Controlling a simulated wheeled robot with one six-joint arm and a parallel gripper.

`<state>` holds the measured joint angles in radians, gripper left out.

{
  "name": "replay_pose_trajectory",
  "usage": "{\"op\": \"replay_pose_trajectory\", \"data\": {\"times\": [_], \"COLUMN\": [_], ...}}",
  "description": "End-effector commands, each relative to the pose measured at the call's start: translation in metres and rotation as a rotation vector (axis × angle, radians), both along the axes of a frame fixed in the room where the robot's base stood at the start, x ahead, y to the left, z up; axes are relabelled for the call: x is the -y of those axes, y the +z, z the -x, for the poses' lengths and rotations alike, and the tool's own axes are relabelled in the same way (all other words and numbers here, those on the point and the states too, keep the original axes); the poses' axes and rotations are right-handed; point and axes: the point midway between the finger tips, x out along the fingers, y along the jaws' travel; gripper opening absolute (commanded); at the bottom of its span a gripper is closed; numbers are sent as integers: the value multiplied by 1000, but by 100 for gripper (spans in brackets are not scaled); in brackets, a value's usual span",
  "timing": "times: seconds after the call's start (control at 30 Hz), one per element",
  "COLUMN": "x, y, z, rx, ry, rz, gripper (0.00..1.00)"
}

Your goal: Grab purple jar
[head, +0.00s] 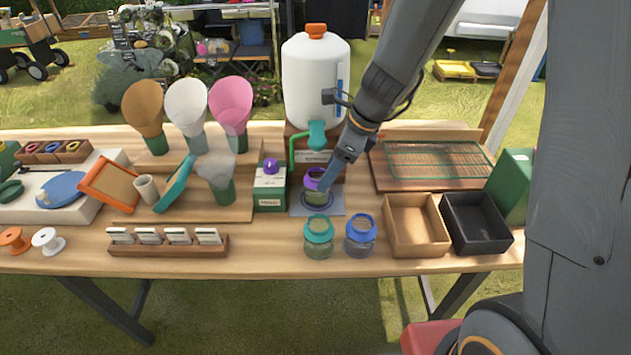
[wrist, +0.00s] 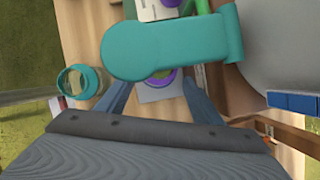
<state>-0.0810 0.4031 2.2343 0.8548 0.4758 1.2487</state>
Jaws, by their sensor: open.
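The purple-lidded glass jar (head: 317,199) stands upright on a pale grey mat under the dispenser's teal spout. In the wrist view only part of its purple ring (wrist: 163,79) shows, as the teal tap (wrist: 170,45) covers the rest. My gripper (head: 325,184) reaches down from the upper right and overlaps the jar in the head view. In the wrist view my gripper (wrist: 160,102) has its two fingers apart, with the purple ring between them in the picture. I cannot tell whether the fingers touch the jar.
The white dispenser (head: 315,85) with its green handle stands just behind. A teal jar (head: 319,238) and a blue jar (head: 360,236) stand in front. A green-and-white box (head: 270,190) is close at left; a brown tray (head: 389,220) and black tray (head: 475,218) are at right.

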Motion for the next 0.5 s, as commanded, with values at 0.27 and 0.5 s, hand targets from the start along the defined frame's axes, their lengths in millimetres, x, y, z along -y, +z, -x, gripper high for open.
{"op": "replay_pose_trajectory", "data": {"times": [0.27, 0.5], "x": [-17, -28], "y": [-27, -57], "z": [-1, -5], "rx": [-4, -5], "ry": [12, 14], "rz": [0, 0], "gripper": [60, 60]}}
